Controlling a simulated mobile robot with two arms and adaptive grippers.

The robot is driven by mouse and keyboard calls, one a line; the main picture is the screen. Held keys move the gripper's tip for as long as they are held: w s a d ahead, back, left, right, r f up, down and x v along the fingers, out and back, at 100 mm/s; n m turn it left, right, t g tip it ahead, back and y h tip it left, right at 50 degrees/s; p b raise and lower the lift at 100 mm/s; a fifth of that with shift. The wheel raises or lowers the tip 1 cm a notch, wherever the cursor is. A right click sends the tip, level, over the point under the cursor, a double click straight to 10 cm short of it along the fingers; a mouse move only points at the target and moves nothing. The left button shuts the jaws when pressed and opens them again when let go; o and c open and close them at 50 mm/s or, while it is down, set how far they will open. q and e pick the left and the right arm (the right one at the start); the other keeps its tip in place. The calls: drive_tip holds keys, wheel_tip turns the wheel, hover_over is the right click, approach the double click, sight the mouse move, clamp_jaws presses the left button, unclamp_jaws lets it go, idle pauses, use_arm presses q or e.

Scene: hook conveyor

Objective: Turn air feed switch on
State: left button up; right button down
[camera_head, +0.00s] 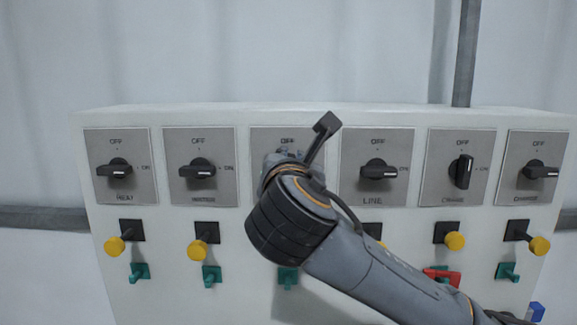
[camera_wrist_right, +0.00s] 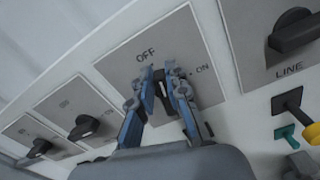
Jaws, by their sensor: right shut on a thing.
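My right gripper (camera_head: 283,157) reaches the third switch plate from the left (camera_head: 259,140), and my wrist and forearm cover most of that plate. The plate's lower label is hidden, so I cannot read whether it says air feed. In the right wrist view my right gripper (camera_wrist_right: 164,82) has its two blue-grey fingers in front of the plate (camera_wrist_right: 145,39), below OFF and left of ON. It is shut on the dark switch knob (camera_wrist_right: 171,108), mostly hidden between the fingers. The knob's angle cannot be told clearly. My left gripper is out of view.
Other switches flank it, among them HEAT (camera_head: 115,168), LINE (camera_head: 379,169) and one with an upright knob (camera_head: 463,171). Yellow-tipped levers (camera_head: 197,249) and green hooks (camera_head: 212,275) stick out below. A red piece (camera_head: 442,275) is near my forearm. A vertical pipe (camera_head: 466,53) rises behind the panel.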

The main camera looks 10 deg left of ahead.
drive_tip(key=shift+w+d+f+m+b, duration=0.1)
drive_tip(key=shift+d+f+m+b, duration=0.35)
drive_tip(key=shift+m+b, duration=1.65)
drive_tip(key=shift+w+d+f+m+b, duration=0.1)
drive_tip(key=shift+d+f+m+b, duration=0.3)
drive_tip(key=shift+m+b, duration=1.7)
drive_tip(key=shift+w+d+f+m+b, duration=0.2)
drive_tip(key=shift+f+m+b, duration=0.5)
drive_tip(key=shift+m, duration=2.7)
drive_tip(key=shift+s+r, duration=0.1)
drive_tip(key=shift+s, duration=0.05)
drive_tip(key=c, duration=1.3)
unclamp_jaws()
drive_tip(key=shift+d, duration=0.1)
drive_tip(key=shift+s, duration=0.1)
drive_tip(key=s, duration=0.4)
drive_tip(key=s+d, duration=0.1)
drive_tip(key=s, duration=0.2)
drive_tip(key=s+d, duration=0.1)
drive_tip(key=s, duration=0.3)
drive_tip(key=shift+s+d, duration=0.15)
drive_tip(key=shift+s, duration=0.15)
